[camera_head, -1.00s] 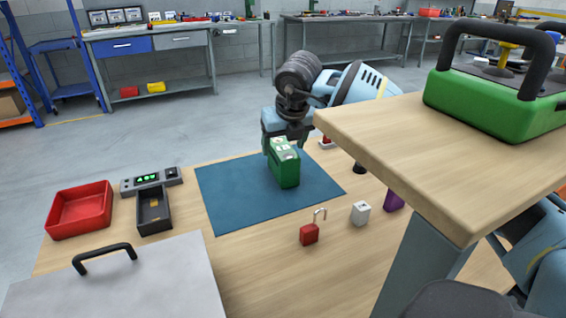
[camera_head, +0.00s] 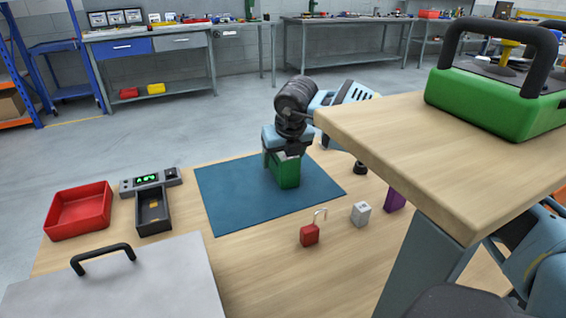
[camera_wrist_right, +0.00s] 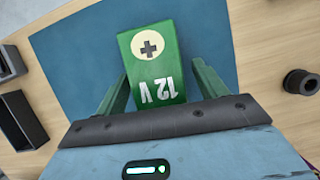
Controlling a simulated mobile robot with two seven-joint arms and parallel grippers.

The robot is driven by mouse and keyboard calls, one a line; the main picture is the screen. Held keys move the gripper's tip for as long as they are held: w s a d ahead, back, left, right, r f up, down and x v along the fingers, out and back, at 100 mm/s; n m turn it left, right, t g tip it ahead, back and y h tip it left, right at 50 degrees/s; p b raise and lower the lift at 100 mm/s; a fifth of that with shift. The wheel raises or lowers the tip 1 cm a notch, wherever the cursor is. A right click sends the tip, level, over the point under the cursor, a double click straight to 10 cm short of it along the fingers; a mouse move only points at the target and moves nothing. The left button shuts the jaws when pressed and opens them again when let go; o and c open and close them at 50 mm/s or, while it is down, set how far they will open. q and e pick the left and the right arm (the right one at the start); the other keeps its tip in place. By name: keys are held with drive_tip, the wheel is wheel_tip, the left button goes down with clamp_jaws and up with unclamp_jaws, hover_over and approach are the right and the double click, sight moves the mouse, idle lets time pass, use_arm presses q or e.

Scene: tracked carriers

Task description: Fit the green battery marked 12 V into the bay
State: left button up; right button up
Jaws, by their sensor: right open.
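The green battery (camera_head: 286,174) stands upright on the blue mat (camera_head: 225,195) in the head view. In the right wrist view the battery (camera_wrist_right: 152,65) shows "12 V" and a plus sign on a pale disc. My right gripper (camera_head: 283,157) is over the battery from above, open, with one finger on each side. In the wrist view small gaps show between the fingers and the battery. The bay (camera_head: 154,222) is a dark open box with a lit display unit (camera_head: 150,181) behind it, left of the mat. My left gripper is not in view.
A red tray (camera_head: 80,212) stands left of the bay. A grey lid with a handle (camera_head: 130,285) lies in front. A red padlock (camera_head: 310,235), a white block (camera_head: 361,213) and a purple item (camera_head: 394,200) stand right of the mat. A raised wooden shelf (camera_head: 430,150) overhangs the right side.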

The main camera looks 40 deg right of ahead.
drive_tip(key=shift+f, duration=0.15)
idle(0.3)
clamp_jaws()
drive_tip(key=shift+w, duration=0.1)
idle(0.4)
